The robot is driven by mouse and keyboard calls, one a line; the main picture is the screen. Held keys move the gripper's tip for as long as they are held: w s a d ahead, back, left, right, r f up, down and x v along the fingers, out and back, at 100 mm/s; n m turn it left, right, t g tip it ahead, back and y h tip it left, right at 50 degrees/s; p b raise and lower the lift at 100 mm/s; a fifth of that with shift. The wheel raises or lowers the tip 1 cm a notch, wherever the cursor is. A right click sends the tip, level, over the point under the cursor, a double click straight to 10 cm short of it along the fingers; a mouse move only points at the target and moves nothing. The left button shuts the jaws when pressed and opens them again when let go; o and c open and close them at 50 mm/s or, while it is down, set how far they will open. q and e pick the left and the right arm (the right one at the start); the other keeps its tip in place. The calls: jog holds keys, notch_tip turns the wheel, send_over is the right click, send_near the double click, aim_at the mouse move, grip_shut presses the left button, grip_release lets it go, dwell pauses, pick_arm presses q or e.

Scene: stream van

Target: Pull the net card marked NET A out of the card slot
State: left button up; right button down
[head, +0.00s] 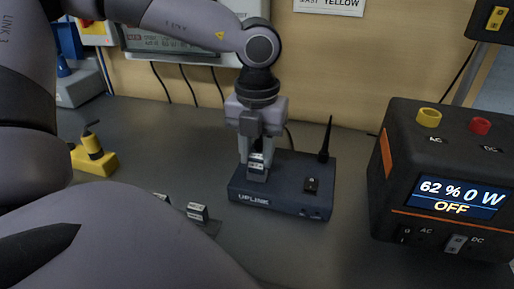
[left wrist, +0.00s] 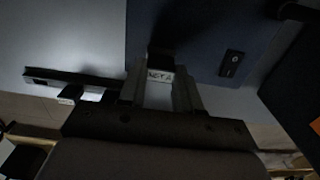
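The net card (head: 257,165) stands in the slot on top of the dark blue UPLINK box (head: 265,200). In the left wrist view its white label (left wrist: 160,76) reads NET A. My left gripper (head: 257,158) points down over the box, with one finger on each side of the card. In the left wrist view the fingers (left wrist: 161,85) lie against the card's sides with no clear gap, so it looks shut on the card. The card's lower end is hidden in the box. My right gripper is not in view.
A thin black antenna (head: 326,138) rises from the box's back right. A power station (head: 440,180) stands to the right. Small cards (head: 198,211) sit in a dark holder left of the box, partly behind my arm. A yellow block (head: 94,158) stands far left.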

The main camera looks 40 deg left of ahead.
aim_at(257, 156)
pick_arm(q)
jog(key=o, duration=0.4)
jog(key=shift+c, duration=0.2)
grip_shut()
jog(key=shift+r, duration=0.1)
jog(key=shift+r+p, duration=0.75)
jog(key=shift+r, duration=0.55)
jog(key=shift+r, duration=0.2)
jog(key=shift+r+p, duration=0.55)
jog(key=shift+r, duration=0.85)
